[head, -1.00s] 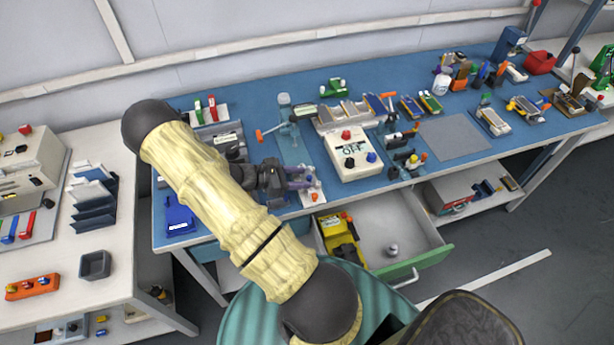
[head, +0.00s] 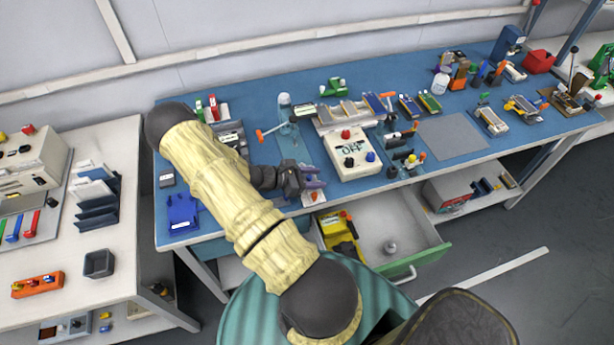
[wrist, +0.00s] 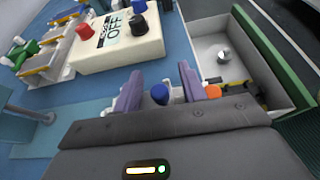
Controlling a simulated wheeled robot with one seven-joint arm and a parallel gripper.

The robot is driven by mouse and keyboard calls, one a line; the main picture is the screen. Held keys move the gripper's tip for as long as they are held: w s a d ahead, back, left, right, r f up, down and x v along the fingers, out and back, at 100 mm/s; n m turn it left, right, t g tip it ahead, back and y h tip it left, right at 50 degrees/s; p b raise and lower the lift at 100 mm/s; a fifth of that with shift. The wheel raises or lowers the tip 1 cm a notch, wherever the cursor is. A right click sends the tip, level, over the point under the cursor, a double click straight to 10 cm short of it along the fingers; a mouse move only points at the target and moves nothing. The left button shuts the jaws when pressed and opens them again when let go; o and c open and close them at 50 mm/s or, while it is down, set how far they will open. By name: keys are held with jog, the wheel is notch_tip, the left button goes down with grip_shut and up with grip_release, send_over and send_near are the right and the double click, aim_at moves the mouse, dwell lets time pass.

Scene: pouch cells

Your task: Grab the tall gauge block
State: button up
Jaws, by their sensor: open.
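My gripper (head: 314,177) is open, its purple fingers over the front edge of the blue workbench. In the wrist view the gripper (wrist: 159,82) spans a blue-topped knob or peg (wrist: 160,94), which shows between and below the fingertips. An orange knob (wrist: 212,91) shows beside the right finger. Both seem to stand on a small white plate (head: 309,199), partly hidden by my gripper. I see no contact with the fingers. I cannot tell for certain which piece is the tall gauge block.
A white box marked OFF (head: 352,155), with red and blue knobs, stands close behind and right of my gripper. An open drawer (head: 413,220) with a yellow item and a small metal weight (head: 390,246) juts out below. A blue tray (head: 181,215) lies left.

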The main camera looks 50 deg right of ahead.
jog(key=shift+c, duration=0.3)
grip_shut()
notch_tip(320, 180, up, 10)
jog(key=b, duration=0.1)
dwell(0.4)
dwell(0.4)
